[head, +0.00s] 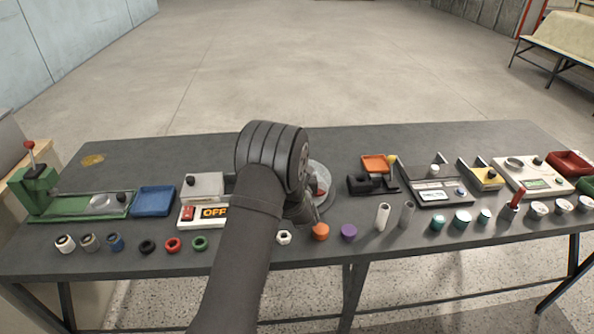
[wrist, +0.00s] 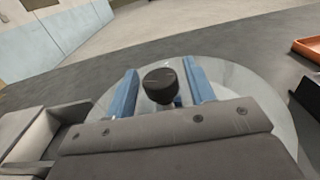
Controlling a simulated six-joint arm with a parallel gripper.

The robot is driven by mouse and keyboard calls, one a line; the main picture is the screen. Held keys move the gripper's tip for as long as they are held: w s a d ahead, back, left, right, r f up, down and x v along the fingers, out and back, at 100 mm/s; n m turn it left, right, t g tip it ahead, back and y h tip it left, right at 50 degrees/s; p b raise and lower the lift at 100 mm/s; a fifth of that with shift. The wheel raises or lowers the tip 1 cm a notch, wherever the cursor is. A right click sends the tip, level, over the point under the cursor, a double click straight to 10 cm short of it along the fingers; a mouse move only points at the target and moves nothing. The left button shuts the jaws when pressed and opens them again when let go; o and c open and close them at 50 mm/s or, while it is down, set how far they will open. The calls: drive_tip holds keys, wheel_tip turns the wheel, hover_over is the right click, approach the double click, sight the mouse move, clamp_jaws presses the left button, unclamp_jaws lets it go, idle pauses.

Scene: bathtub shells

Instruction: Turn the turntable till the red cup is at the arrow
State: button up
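The turntable is a pale grey disc (head: 322,170), largely hidden behind my arm in the head view. Its broad, bare-looking surface (wrist: 245,82) fills much of the wrist view. A black round knob (wrist: 160,86) stands up over the disc. My gripper (wrist: 163,88) has its two blue fingers on either side of this knob, with a visible gap at each side. A small red patch (head: 320,189) shows on the disc beside my wrist; I cannot tell whether it is the red cup. The arrow is not visible, and my fingertips are hidden in the head view.
An OFF sign box (head: 213,213) and blue tray (head: 153,201) stand left of the turntable. An orange tray (head: 377,164) and black device (head: 368,184) stand right. Orange (head: 320,231) and purple (head: 348,232) pieces sit in front. The back of the table is clear.

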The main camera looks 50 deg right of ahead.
drive_tip(key=shift+s, duration=0.1)
drive_tip(key=v, duration=1.7)
drive_tip(key=shift+a, duration=0.15)
drive_tip(key=shift+r+n, duration=0.15)
drive_tip(key=shift+n, duration=0.15)
drive_tip(key=c, duration=0.6)
drive_tip(key=w+n+t+y, duration=0.1)
drive_tip(key=n, duration=0.1)
drive_tip(key=w+r+n+y, duration=0.1)
drive_tip(key=w+n, duration=0.1)
drive_tip(key=shift+a+t+y, duration=0.2)
drive_tip(key=shift+t+y, duration=0.1)
drive_tip(key=shift+t, duration=0.1)
clamp_jaws()
drive_tip(key=w+a+n+g+y, duration=0.15)
drive_tip(key=w+n+y, duration=0.25)
drive_tip(key=n+y, duration=1.05)
drive_tip(key=s+d+r+n+g+h, duration=0.2)
drive_tip(key=s+d+n+g+h, duration=0.3)
drive_tip(key=n, duration=1)
drive_tip(key=shift+g+h, duration=0.25)
drive_tip(key=shift+g, duration=0.1)
drive_tip(key=x, duration=1)
drive_tip(key=shift+w+d, duration=0.15)
drive_tip(key=shift+d, duration=0.1)
